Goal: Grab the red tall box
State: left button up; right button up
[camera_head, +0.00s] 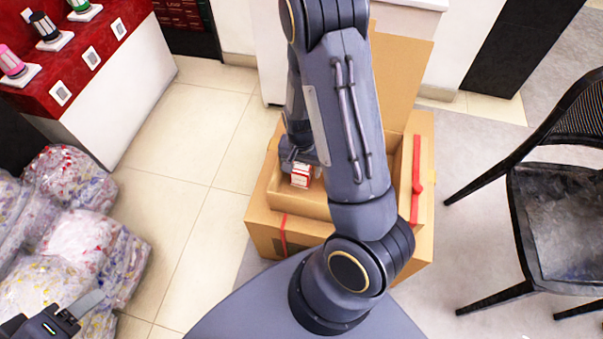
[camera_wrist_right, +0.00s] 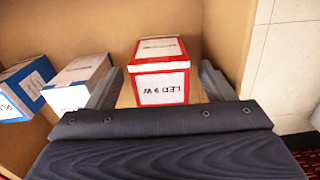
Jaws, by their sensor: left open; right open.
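The red and white box (camera_wrist_right: 158,84), marked LED 9 W, stands between the two fingers of my right gripper (camera_wrist_right: 161,72) in the right wrist view. The fingers are open, one on each side, with small gaps beside the box. In the head view, the red and white box (camera_head: 301,176) shows inside the large cardboard carton (camera_head: 262,222), just below my right gripper (camera_head: 298,158). My right arm hides much of the carton's inside.
In the right wrist view, a white box (camera_wrist_right: 78,82) and a blue and white box (camera_wrist_right: 27,88) stand left of the red one. Carton walls are close around. Filled plastic bags (camera_head: 75,225) lie left; a black chair (camera_head: 560,215) stands right.

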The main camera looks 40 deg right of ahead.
jog(key=f+b, duration=0.1)
jog(key=f, duration=0.1)
jog(key=f+b, duration=0.1)
jog(key=f, duration=0.2)
jog(key=shift+w+d+f, duration=0.1)
jog(key=shift+w+d, duration=0.05)
jog(key=shift+d, duration=0.05)
jog(key=c, duration=1.1)
